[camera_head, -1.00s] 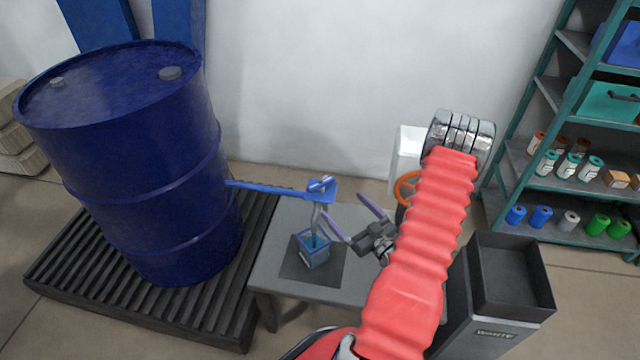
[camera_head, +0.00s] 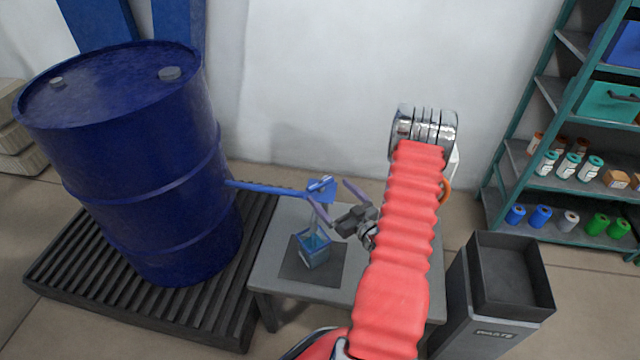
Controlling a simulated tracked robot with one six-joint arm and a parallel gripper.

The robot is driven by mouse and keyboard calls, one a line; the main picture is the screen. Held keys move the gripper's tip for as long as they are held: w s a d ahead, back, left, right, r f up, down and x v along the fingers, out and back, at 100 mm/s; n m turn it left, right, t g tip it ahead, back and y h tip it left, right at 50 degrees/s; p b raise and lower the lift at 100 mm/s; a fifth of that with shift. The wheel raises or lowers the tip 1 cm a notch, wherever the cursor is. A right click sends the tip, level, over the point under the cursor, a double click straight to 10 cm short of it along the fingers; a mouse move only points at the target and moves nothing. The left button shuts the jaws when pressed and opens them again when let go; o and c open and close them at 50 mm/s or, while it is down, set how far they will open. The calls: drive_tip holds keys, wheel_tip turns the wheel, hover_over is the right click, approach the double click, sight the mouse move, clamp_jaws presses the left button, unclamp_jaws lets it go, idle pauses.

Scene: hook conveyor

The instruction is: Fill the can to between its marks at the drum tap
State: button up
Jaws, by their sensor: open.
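The blue drum (camera_head: 125,160) stands upright at the left, with a long blue pipe (camera_head: 270,188) running right from it to the tap (camera_head: 321,188). The small blue can (camera_head: 313,253) stands on a dark mat on the low grey table, below the tap. Blue liquid shows inside the can; its marks are too small to read. A pale stream or spout shows between tap and can; I cannot tell which. My gripper (camera_head: 335,203) is open and empty, its two purple-grey fingers pointing up and left, close to the right of the tap and above the can.
The drum stands on a dark slatted pallet (camera_head: 60,272). The grey table (camera_head: 275,262) has bare room around the mat. A dark waste bin (camera_head: 495,325) stands at the right. A green shelf (camera_head: 552,200) with bottles and rolls stands at the far right. An orange ring (camera_head: 446,190) shows behind my arm.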

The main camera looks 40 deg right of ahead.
sight(323, 185)
drive_tip(key=w, duration=0.6)
drive_tip(key=shift+w+d, duration=0.25)
drive_tip(key=shift+d, duration=0.15)
drive_tip(key=shift+c, duration=0.2)
